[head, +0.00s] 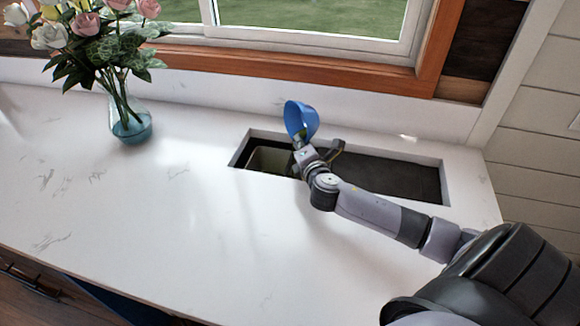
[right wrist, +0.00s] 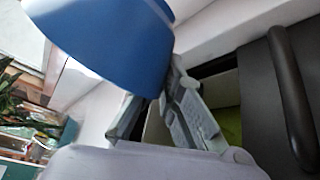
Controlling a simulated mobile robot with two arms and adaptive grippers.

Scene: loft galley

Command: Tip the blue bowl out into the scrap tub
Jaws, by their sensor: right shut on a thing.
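The blue bowl (head: 304,117) is held on its side above the sink, strongly tilted, its opening facing left in the head view. My right gripper (head: 301,145) is shut on the bowl's edge. The bowl's blue outside fills the upper left of the right wrist view (right wrist: 105,40), in front of the gripper's fingers (right wrist: 160,105). The scrap tub, a pale olive box (head: 268,160), stands in the left part of the sink, below and left of the bowl. Something green (right wrist: 231,128) shows low inside it in the wrist view. My left gripper is out of view.
The dark sink (head: 400,178) is sunk into a white counter (head: 180,215). A dark curved bar, seemingly the tap (head: 331,152), stands close to my right gripper. A glass vase of flowers (head: 131,124) stands at the left. The counter's front is clear.

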